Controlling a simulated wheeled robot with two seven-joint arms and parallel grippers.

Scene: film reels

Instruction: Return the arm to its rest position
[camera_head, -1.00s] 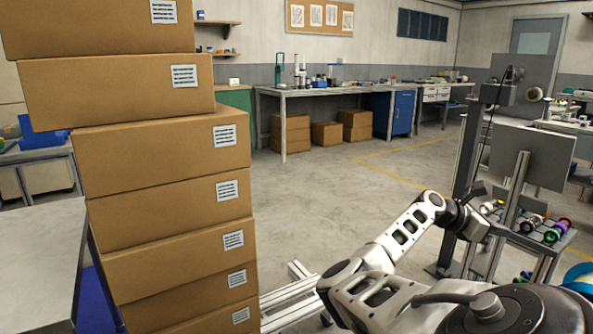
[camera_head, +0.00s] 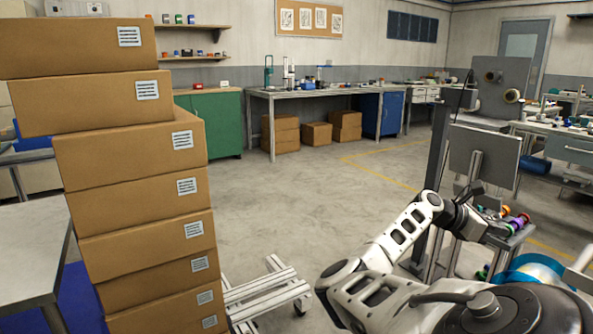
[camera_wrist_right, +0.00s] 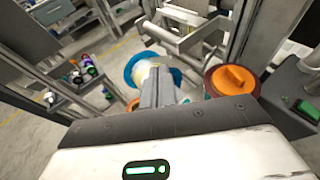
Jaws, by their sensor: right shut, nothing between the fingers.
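My right arm reaches from the lower right of the head view, bent at the elbow. My right gripper (camera_head: 490,228) is at its far end, in front of a metal stand with small spools, and its fingertips are hard to make out there. In the right wrist view the fingers (camera_wrist_right: 158,78) are shut with nothing between them. Behind them in that view are a blue-rimmed reel (camera_wrist_right: 135,68) and an orange reel (camera_wrist_right: 232,80); I cannot tell how far they are from the fingers. My left gripper is not in view.
A tall, uneven stack of cardboard boxes (camera_head: 140,198) stands at the left beside a grey table (camera_head: 28,250). A low metal frame (camera_head: 262,292) lies on the floor near my arm. A grey panel (camera_head: 484,155) stands beyond the gripper. The mid floor is clear.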

